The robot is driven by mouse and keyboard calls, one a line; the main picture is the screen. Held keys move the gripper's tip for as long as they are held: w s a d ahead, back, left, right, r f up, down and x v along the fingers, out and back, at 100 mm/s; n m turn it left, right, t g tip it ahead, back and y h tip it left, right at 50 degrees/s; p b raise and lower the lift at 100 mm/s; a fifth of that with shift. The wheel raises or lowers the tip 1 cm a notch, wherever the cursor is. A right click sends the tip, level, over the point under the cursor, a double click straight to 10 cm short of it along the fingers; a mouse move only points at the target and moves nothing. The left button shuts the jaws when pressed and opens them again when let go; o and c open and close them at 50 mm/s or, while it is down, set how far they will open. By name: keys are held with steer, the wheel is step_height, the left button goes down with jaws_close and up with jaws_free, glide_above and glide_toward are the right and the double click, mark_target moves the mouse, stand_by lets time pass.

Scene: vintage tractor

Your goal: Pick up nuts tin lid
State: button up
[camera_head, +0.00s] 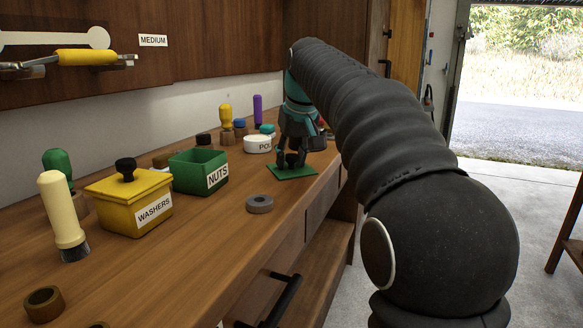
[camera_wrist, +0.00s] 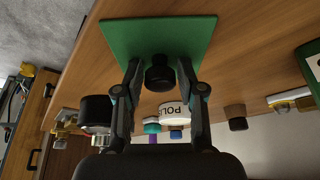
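The nuts tin lid is a flat green square (camera_head: 283,174) with a black knob, lying on the bench near its front edge. In the wrist view the green plate (camera_wrist: 150,35) and the black knob (camera_wrist: 159,76) are both clear. My gripper (camera_head: 291,160) points down over the lid. In the wrist view its fingers (camera_wrist: 159,66) stand on either side of the knob, with a gap on both sides. It is open and holds nothing. The green nuts tin (camera_head: 193,172), labelled NUTS, stands open to the left of the lid.
A yellow washers tin (camera_head: 130,203) with its lid on stands left of the nuts tin. A grey ring (camera_head: 260,204) lies near the bench front. A white polish tin (camera_head: 257,144) and several tool handles stand behind the lid. The bench between ring and lid is clear.

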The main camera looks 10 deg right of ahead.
jaws_close()
steer(key=shift+r, duration=0.1)
